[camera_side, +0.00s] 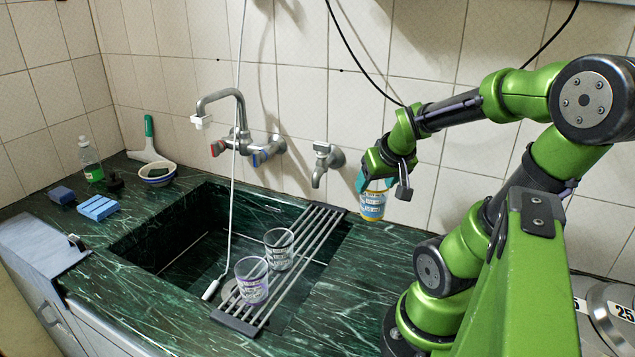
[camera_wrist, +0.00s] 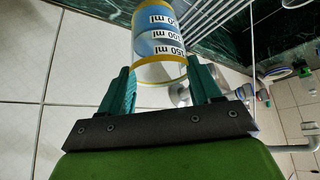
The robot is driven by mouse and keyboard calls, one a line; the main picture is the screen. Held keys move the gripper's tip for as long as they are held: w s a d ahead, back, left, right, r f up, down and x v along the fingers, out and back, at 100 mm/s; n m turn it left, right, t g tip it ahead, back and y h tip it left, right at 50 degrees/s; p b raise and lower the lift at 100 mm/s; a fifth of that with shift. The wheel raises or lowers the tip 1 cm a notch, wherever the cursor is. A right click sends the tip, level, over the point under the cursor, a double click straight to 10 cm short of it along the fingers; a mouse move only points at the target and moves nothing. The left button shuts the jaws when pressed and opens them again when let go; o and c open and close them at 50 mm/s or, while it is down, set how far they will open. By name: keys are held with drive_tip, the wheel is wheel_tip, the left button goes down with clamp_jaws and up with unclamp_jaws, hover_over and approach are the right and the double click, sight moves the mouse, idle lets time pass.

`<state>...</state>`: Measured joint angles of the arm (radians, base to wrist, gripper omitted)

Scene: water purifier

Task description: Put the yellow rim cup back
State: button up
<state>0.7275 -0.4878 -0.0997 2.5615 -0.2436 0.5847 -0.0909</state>
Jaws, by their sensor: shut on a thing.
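The yellow rim cup (camera_side: 373,204) is in my gripper (camera_side: 376,183), held upright above the counter to the right of the metal rack (camera_side: 300,262), close to the tiled wall. In the wrist view the cup (camera_wrist: 158,45) shows a yellow rim and volume markings, and my gripper's teal fingers (camera_wrist: 160,90) are on either side of it. Two clear cups stand on the rack: one with a purple rim (camera_side: 252,282) and one with a dark rim (camera_side: 279,250).
The rack spans the right part of the dark sink basin (camera_side: 190,255). A white hose (camera_side: 232,200) hangs into the sink. A tap (camera_side: 322,165) projects from the wall behind the rack. A bowl (camera_side: 158,174), a bottle (camera_side: 90,160) and sponges (camera_side: 98,208) are at the left. The rack's far end is free.

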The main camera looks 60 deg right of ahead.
drive_tip(key=m, duration=0.1)
drive_tip(key=m+g+h, duration=0.1)
drive_tip(key=m, duration=0.1)
drive_tip(key=shift+s+a+g, duration=0.15)
drive_tip(key=shift+s+g, duration=0.15)
drive_tip(key=m+g, duration=0.1)
drive_tip(key=m, duration=0.1)
drive_tip(key=s+m+h, duration=0.1)
drive_tip(key=shift+s+a+f+m+g, duration=0.1)
drive_tip(key=shift+a+f+m+g, duration=0.1)
drive_tip(key=shift+m+g, duration=0.2)
drive_tip(key=shift+d+r+m+g, duration=0.15)
drive_tip(key=shift+m+g, duration=0.35)
drive_tip(key=shift+m, duration=0.3)
drive_tip(key=m+g, duration=0.1)
drive_tip(key=d+m+g, duration=0.1)
drive_tip(key=m, duration=0.1)
drive_tip(key=r+m+g, duration=0.1)
drive_tip(key=m, duration=0.1)
drive_tip(key=shift+s+d+y, duration=0.15)
drive_tip(key=shift+s+y, duration=0.2)
drive_tip(key=shift+y, duration=0.05)
drive_tip(key=f+m, duration=0.1)
drive_tip(key=f, duration=0.3)
drive_tip(key=f+m+g, duration=0.1)
drive_tip(key=f, duration=0.3)
drive_tip(key=d+f+m+y, duration=0.1)
drive_tip(key=f+m, duration=0.1)
drive_tip(key=f, duration=0.2)
drive_tip(key=shift+g, duration=0.3)
